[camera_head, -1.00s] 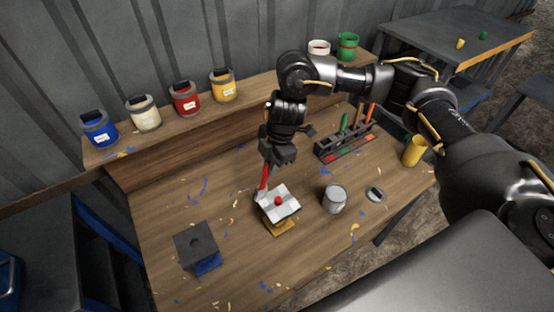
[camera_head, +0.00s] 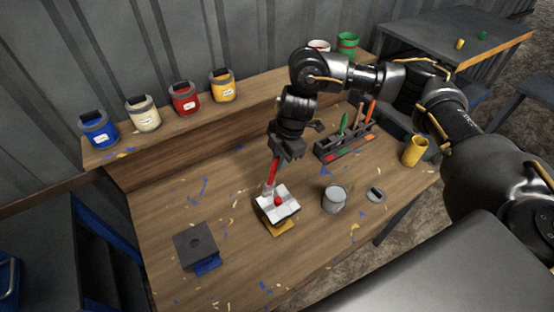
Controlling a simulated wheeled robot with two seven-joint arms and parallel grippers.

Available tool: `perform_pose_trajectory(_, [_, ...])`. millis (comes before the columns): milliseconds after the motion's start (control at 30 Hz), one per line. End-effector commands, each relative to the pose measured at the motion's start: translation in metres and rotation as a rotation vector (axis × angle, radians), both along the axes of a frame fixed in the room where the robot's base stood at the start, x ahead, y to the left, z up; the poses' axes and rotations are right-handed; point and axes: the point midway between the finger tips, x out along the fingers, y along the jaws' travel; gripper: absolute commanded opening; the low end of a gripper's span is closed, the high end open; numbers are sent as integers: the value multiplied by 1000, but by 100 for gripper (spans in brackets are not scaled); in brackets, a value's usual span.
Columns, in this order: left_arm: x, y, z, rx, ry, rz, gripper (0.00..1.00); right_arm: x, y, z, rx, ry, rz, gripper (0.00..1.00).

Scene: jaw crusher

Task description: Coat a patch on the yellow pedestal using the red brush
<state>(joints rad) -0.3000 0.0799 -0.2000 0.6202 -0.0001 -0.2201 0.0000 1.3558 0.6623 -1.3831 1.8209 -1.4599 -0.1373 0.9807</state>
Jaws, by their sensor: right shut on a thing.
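The yellow pedestal (camera_head: 281,229) stands on the workbench with a pale, patchy white-grey plate on top. A small red spot or ball (camera_head: 278,201) shows on the plate. My right gripper (camera_head: 275,158) is shut on the red brush (camera_head: 272,174), which points down, slightly tilted. The brush's lower end is at the plate's back left edge; I cannot tell whether it touches. My left gripper is not in view.
An open grey can (camera_head: 334,199) and a round lid (camera_head: 375,195) stand right of the pedestal. A blue pedestal with a dark top (camera_head: 195,244) is at the left. A brush rack (camera_head: 344,144) and yellow cup (camera_head: 414,151) are behind. Paint cans, such as a red one (camera_head: 185,98), line the shelf.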

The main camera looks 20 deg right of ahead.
Motion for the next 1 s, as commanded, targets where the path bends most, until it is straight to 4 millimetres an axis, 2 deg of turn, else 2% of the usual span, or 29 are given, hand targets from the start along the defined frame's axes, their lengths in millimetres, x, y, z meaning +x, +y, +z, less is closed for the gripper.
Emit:
perform_pose_trajectory(400, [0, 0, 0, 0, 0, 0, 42, 4, -28, -1, 0, 0, -2, 0])
perform_pose_trajectory(767, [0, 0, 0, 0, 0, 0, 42, 5, -36, -1, 0, 0, -2, 0])
perform_pose_trajectory(1000, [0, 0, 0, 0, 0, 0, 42, 8, -54, -2, 0, 1, -3, 0])
